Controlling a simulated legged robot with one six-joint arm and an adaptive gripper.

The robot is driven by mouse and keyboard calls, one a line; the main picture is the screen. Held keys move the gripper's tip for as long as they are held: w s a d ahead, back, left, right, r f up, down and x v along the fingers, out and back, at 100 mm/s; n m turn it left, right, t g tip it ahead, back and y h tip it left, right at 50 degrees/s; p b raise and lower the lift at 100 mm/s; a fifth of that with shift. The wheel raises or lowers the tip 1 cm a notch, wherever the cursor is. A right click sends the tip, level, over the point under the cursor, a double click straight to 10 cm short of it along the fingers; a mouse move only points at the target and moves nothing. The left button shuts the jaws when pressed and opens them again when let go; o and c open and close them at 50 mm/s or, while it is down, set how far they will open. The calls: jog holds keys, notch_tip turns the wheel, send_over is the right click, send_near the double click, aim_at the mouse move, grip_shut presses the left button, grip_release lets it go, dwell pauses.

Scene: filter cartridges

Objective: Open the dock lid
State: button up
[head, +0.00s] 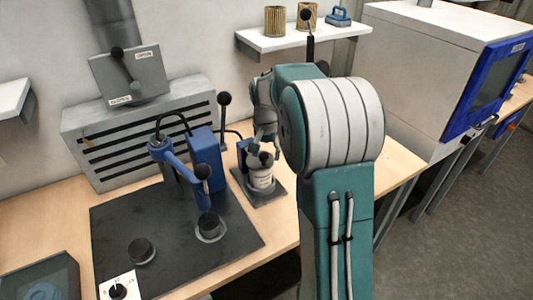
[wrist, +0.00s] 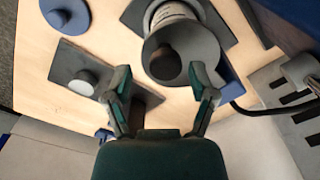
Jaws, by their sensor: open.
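What looks like the dock (head: 277,193) is a small dark base behind my arm, with a pale cylindrical body (head: 261,177) and a blue part beside it. In the wrist view a round grey lid (wrist: 198,44) with a dark knob (wrist: 165,63) sits over the labelled white body (wrist: 172,12). The lid looks down on the body; I cannot tell whether it is latched. My gripper (wrist: 161,84) is open and empty, its two fingertips on either side of the near edge of the lid, apart from the knob. In the head view my gripper (head: 264,138) hangs just above the dock, partly hidden.
A blue lever press (head: 205,158) stands on a black mat (head: 130,215) to the left. A shelf (head: 290,38) holds woven cups behind.

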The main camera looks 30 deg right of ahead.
jog(key=shift+a, duration=0.75)
jog(key=c, duration=0.4)
jog(key=shift+d, duration=0.2)
jog(key=c, duration=0.5)
jog(key=shift+d, duration=0.2)
grip_shut()
